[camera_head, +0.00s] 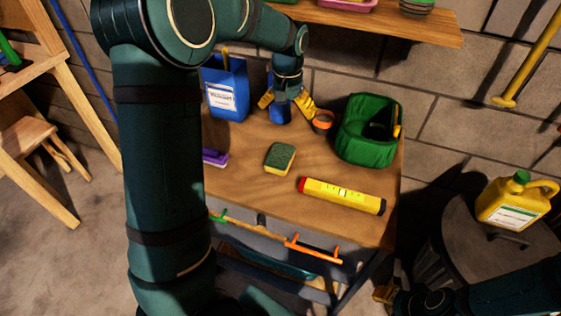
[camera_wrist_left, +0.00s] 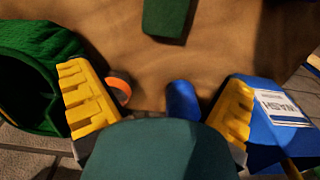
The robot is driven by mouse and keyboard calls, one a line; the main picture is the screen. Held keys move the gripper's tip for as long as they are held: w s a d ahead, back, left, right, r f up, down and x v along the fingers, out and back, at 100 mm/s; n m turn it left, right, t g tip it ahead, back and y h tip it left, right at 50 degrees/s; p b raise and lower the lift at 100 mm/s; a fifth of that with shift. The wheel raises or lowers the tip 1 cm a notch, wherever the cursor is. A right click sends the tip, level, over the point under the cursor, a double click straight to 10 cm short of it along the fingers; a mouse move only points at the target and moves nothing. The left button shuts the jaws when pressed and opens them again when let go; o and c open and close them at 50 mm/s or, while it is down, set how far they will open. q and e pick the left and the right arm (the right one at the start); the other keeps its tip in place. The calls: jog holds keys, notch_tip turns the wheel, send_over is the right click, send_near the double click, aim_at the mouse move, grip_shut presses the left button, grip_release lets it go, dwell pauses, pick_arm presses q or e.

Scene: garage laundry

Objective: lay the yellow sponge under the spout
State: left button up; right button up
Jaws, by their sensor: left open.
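The yellow sponge (camera_head: 280,158) with a green scouring top lies on the wooden worktop in the head view. Its green top (camera_wrist_left: 168,18) shows at the upper edge of the left wrist view. My left gripper (camera_head: 285,103) is open with yellow fingers spread, at the back of the worktop, beyond the sponge and apart from it. A small blue cylinder (camera_wrist_left: 183,100) shows between the fingers in the wrist view; I cannot tell whether they touch it. My right gripper (camera_head: 385,292) is at the lower right, its opening unclear. I cannot make out a spout.
A blue box (camera_head: 228,95) and a green bag (camera_head: 368,135) flank my left gripper, with an orange-and-dark ring (camera_head: 323,122) beside it. A yellow tube (camera_head: 342,195) and purple brush (camera_head: 215,158) lie nearer. A yellow jug (camera_head: 517,203) stands right. A shelf (camera_head: 400,25) hangs above.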

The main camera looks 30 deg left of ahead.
aim_at(286, 145)
pick_arm(q)
notch_tip(286, 145, down, 8)
jog(key=shift+b, duration=0.85)
jog(key=f+b, duration=0.1)
jog(key=f, duration=0.4)
jog(key=shift+w+a+f+b, duration=0.1)
jog(key=shift+w+a+b, duration=0.1)
jog(key=shift+b, duration=0.15)
jog(key=c, duration=0.7)
jog(key=shift+c, duration=0.5)
jog(key=shift+r, duration=0.2)
